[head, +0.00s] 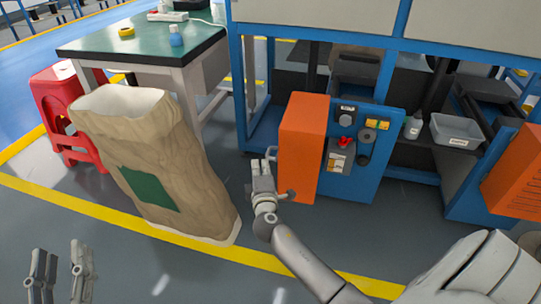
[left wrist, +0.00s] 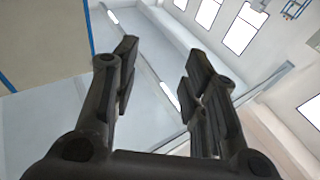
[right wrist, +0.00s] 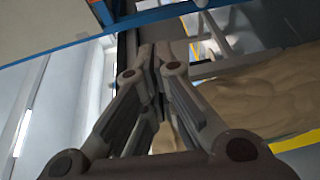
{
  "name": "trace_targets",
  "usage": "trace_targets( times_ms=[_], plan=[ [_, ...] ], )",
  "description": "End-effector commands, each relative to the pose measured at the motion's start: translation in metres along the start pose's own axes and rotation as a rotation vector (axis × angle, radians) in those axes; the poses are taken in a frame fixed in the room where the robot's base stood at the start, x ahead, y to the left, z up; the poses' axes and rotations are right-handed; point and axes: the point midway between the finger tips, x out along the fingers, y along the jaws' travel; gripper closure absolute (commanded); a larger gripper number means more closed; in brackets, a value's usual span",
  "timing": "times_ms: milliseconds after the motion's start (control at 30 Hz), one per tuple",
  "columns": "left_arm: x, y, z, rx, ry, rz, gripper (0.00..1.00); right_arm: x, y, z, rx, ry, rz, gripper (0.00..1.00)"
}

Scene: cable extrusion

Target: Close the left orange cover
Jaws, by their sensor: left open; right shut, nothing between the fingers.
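The left orange cover (head: 302,145) stands swung out from the blue machine panel (head: 372,160). The panel's knobs and switches are exposed to its right. My right gripper (head: 264,166) is at the left side of this cover, near its lower half. I cannot tell whether it touches the cover. In the right wrist view its fingers (right wrist: 150,55) are shut together with nothing between them. My left gripper (head: 62,272) is at the bottom left, far from the cover. Its fingers are apart and empty in the left wrist view (left wrist: 160,78).
A second orange cover (head: 515,180) is at the right edge. A large brown sack (head: 160,160) stands left of my right gripper. A red stool (head: 65,105) and a green-topped table (head: 140,35) are behind it. A grey bin (head: 458,131) and a white bottle (head: 413,126) sit on the machine shelf.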

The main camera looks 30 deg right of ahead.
Motion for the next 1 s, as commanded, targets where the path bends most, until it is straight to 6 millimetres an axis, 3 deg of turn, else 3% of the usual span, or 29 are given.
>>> trace_targets(
  times_ms=[267, 700, 967, 1000],
  plan=[
    [-0.006, 0.002, -0.03, -0.002, 0.1, 0.003, 0.59, 0.012, 0.021, 0.002, -0.02, -0.016, 0.067, 1.0],
    [-0.021, 0.008, -0.084, -0.015, 0.419, 0.018, 0.59, 0.075, 0.023, 0.003, -0.019, -0.015, 0.064, 1.0],
    [-0.04, 0.011, -0.114, -0.025, 0.618, 0.026, 0.59, 0.104, 0.025, 0.003, -0.019, -0.015, 0.063, 1.0],
    [-0.038, 0.011, -0.115, -0.025, 0.607, 0.026, 0.59, 0.101, 0.025, 0.011, -0.022, -0.017, 0.061, 1.0]
  ],
)
